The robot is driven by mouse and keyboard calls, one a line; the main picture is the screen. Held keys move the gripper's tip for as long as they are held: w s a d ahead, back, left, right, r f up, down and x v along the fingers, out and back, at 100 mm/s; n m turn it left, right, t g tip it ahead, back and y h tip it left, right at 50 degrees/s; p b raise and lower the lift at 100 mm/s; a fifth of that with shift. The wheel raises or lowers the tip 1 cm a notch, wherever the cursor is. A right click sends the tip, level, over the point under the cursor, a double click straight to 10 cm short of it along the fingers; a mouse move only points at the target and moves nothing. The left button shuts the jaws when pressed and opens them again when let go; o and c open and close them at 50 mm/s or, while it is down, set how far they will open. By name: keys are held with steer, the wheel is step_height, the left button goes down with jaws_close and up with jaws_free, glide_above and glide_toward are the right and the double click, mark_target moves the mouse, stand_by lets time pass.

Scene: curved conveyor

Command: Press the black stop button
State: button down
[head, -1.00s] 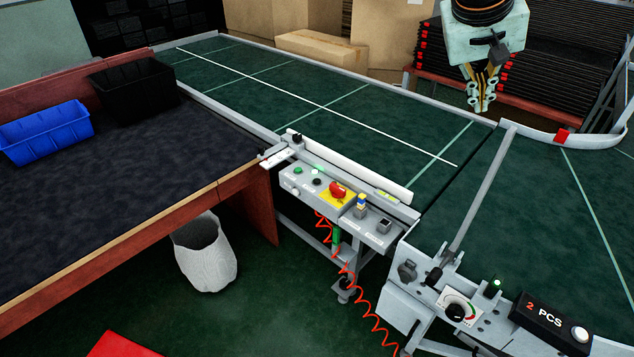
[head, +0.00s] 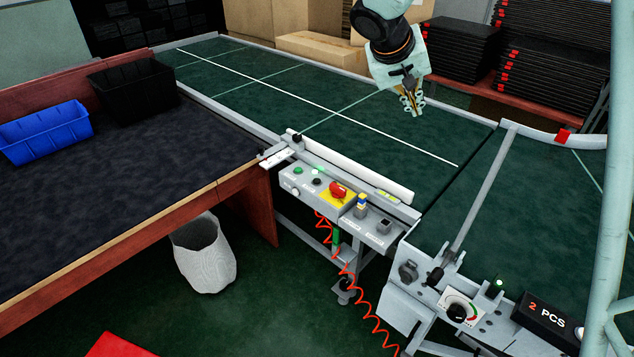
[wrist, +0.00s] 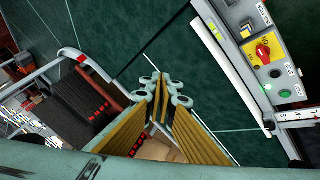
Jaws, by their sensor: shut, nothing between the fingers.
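The black stop button (head: 317,182) is a small round dark button on the grey control box (head: 308,196) at the conveyor's near edge. It sits between a green button (head: 298,170) and a red rotary switch on a yellow plate (head: 338,191). In the wrist view the black button (wrist: 275,74) is at the right, beside the red switch (wrist: 263,52). My gripper (head: 413,108) is shut and empty above the green belt, to the right of and beyond the control box, well apart from it. Its fingers (wrist: 162,88) point away from the button in the wrist view.
A white guide rail (head: 350,166) runs along the belt edge just behind the control box. A yellow-and-blue item (head: 361,203) stands right of the switch. A counter box (head: 550,312) is at lower right. The belt (head: 300,90) is clear of objects.

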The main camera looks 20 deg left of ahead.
steer(key=w+a+f+n+t+b, duration=0.1)
steer(key=w+a+f, duration=0.2)
steer(key=a+f, duration=0.4)
steer(key=w+a+f+n, duration=0.1)
steer(key=w+a+f, duration=0.2)
steer(key=a+f, duration=0.45)
steer(key=n+t+y+b, duration=0.1)
steer(key=y, duration=0.1)
glide_above(315, 181)
step_height(315, 181, down, 13)
steer(key=shift+w, duration=0.15)
steer(key=shift+f, duration=0.25)
steer(key=shift+f+p, duration=0.65)
steer(key=shift+f, duration=1.95)
steer(key=shift+f+b, duration=1.4)
steer(key=shift+b, duration=0.15)
